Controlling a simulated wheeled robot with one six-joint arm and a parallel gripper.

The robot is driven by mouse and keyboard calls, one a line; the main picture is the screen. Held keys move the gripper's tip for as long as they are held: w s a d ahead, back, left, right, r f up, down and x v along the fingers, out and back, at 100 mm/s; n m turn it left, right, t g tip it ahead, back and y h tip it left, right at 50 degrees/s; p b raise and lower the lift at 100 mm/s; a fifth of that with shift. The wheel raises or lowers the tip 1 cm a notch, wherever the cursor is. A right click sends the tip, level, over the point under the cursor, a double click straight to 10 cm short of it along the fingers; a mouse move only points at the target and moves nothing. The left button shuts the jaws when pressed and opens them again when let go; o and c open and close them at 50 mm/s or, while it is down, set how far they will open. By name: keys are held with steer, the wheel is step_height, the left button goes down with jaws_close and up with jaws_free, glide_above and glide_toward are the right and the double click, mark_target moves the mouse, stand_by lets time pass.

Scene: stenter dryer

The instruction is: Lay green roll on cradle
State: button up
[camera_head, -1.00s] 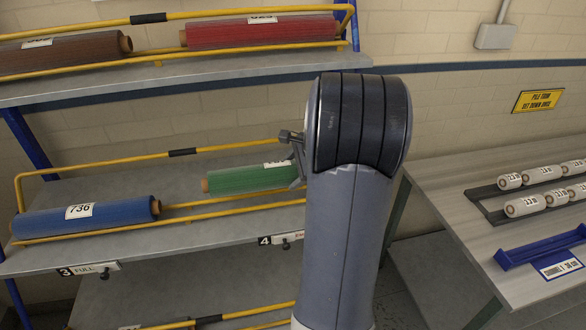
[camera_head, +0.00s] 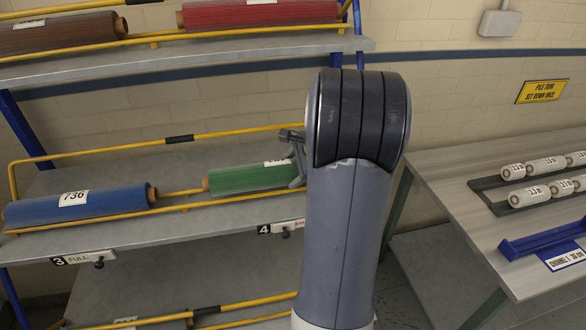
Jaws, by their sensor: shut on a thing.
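The green roll (camera_head: 245,179) is at the right end of the middle shelf, above its yellow rails, with its brown core end facing left. My gripper (camera_head: 296,160) is shut on the green roll near its right part. My arm hides the roll's right end and most of the gripper. I cannot tell whether the roll touches the rails. A blue cradle (camera_head: 545,240) with a label reading "CHANNEL 1" lies on the grey table at the right; its right end is cut off by the frame.
A blue roll (camera_head: 80,205) marked 736 lies left on the same shelf. Brown (camera_head: 60,34) and red (camera_head: 258,13) rolls lie on the top shelf. Several white rolls (camera_head: 545,167) sit in a rack on the table (camera_head: 450,190). A yellow sign (camera_head: 541,91) hangs on the wall.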

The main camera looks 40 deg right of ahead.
steer(key=shift+f+b, duration=0.3)
steer(key=shift+f, duration=0.1)
steer(key=shift+s+f, duration=0.1)
steer(key=shift+f, duration=0.15)
steer(key=shift+s+a+f+b, duration=0.15)
steer(key=shift+s+f+b, duration=0.05)
steer(key=shift+f+b, duration=0.25)
steer(key=o, duration=1.3)
steer(key=shift+o, duration=0.5)
steer(key=shift+s+r, duration=0.1)
steer(key=shift+r, duration=0.15)
steer(key=shift+o, duration=0.6)
steer(key=v, duration=1.1)
steer(key=shift+w+r+b, duration=0.35)
steer(key=shift+r, duration=0.05)
